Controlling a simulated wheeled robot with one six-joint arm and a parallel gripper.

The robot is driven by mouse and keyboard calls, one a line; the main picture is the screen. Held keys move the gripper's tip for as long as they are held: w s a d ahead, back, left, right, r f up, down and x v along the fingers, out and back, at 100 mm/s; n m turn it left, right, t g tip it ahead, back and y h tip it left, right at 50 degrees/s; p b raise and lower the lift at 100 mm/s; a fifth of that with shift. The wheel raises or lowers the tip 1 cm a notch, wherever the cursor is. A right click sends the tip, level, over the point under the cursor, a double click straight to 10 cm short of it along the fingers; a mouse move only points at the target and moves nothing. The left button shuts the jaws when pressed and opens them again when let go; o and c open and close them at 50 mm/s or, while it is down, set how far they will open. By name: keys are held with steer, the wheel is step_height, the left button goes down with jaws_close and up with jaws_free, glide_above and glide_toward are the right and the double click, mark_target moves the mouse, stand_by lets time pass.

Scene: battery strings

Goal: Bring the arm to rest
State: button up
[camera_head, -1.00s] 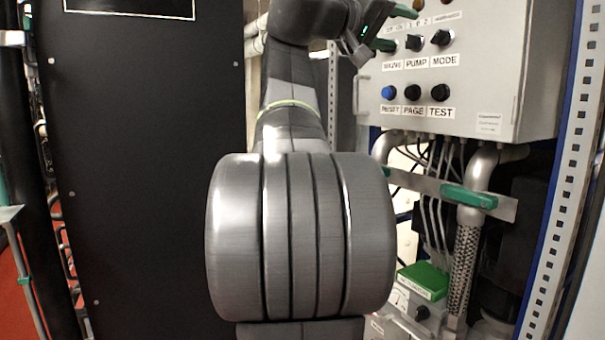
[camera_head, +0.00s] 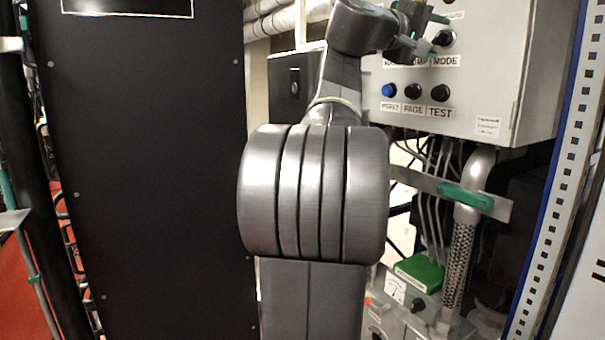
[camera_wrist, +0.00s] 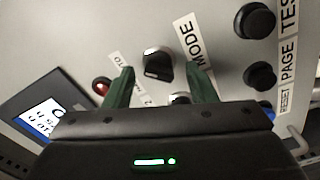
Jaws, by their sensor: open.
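My gripper (camera_head: 434,37) is at the upper right of the head view, in front of the grey control box (camera_head: 515,70). Its two green fingers are apart and nothing is held between them. In the wrist view my gripper (camera_wrist: 161,82) has the black MODE knob (camera_wrist: 158,66) showing between and beyond its fingertips. I cannot tell whether the fingers touch the knob. My arm (camera_head: 315,195) is bent, with its large round joint in the middle of the head view. My gripper partly covers the upper row of knobs.
The blue RESET button (camera_head: 389,90), PAGE button (camera_head: 412,91) and TEST button (camera_head: 440,92) sit below my gripper. A lit screen (camera_wrist: 42,118) and a red button (camera_wrist: 101,86) are near the left finger. A black panel (camera_head: 150,180) stands left.

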steer(key=n, duration=0.1)
steer(key=n+p, duration=0.1)
steer(key=n, duration=0.1)
steer(key=shift+s+r, duration=0.1)
steer(key=shift+r, duration=0.15)
steer(key=n+p, duration=0.3)
steer(key=n, duration=0.2)
steer(key=n+p, duration=0.2)
steer(key=n, duration=0.2)
steer(key=shift+p, duration=0.3)
steer(key=shift+f+n, duration=0.15)
steer(key=shift+n, duration=0.35)
steer(key=shift+f, duration=0.15)
